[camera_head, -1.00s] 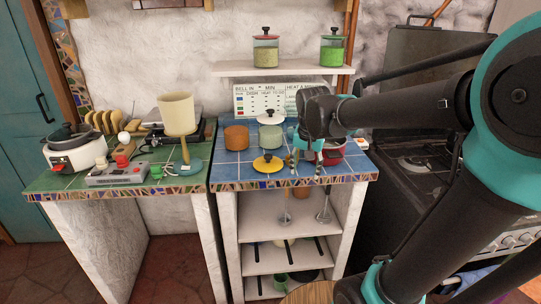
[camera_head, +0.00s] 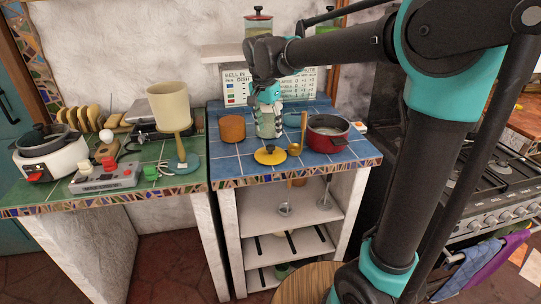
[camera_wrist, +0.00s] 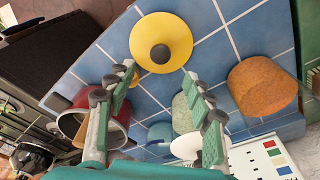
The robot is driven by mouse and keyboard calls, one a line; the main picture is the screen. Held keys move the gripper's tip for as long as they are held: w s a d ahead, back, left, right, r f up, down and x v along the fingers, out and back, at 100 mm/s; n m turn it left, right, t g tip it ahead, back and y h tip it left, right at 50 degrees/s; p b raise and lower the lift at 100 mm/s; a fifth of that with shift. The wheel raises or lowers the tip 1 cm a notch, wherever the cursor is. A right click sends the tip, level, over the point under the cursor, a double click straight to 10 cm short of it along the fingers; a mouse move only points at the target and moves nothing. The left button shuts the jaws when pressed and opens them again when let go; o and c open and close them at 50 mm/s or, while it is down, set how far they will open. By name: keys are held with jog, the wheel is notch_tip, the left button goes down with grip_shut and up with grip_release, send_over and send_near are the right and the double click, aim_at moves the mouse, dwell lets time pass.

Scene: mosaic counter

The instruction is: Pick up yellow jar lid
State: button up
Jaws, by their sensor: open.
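The yellow jar lid (camera_head: 270,155) lies flat on the blue tiled counter near its front edge, with a dark round knob on top. It also shows in the wrist view (camera_wrist: 176,43), whole and unobstructed, beyond the fingertips. My gripper (camera_head: 270,105) hangs above the counter, behind the lid in the head view. In the wrist view my gripper (camera_wrist: 152,84) has its two green-padded fingers spread wide with nothing held between them. A pale green jar (camera_head: 268,122) stands behind the lid, partly hidden by my gripper.
An orange-brown pot (camera_head: 232,128) stands left of the green jar. A red pot (camera_head: 327,133) stands to the right, and a brass ladle (camera_head: 295,148) is close beside the lid. The blue tiles left of the lid are clear.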

aim_at(271, 146)
jog(key=shift+w+d+f, duration=0.1)
jog(key=shift+f, duration=1.3)
jog(key=shift+w+d+f, duration=0.1)
jog(key=shift+w+f, duration=0.05)
jog(key=shift+f, duration=1.3)
jog(key=shift+w+d+f, duration=0.1)
jog(key=shift+f, duration=1.3)
grip_shut()
jog(key=shift+r, duration=0.1)
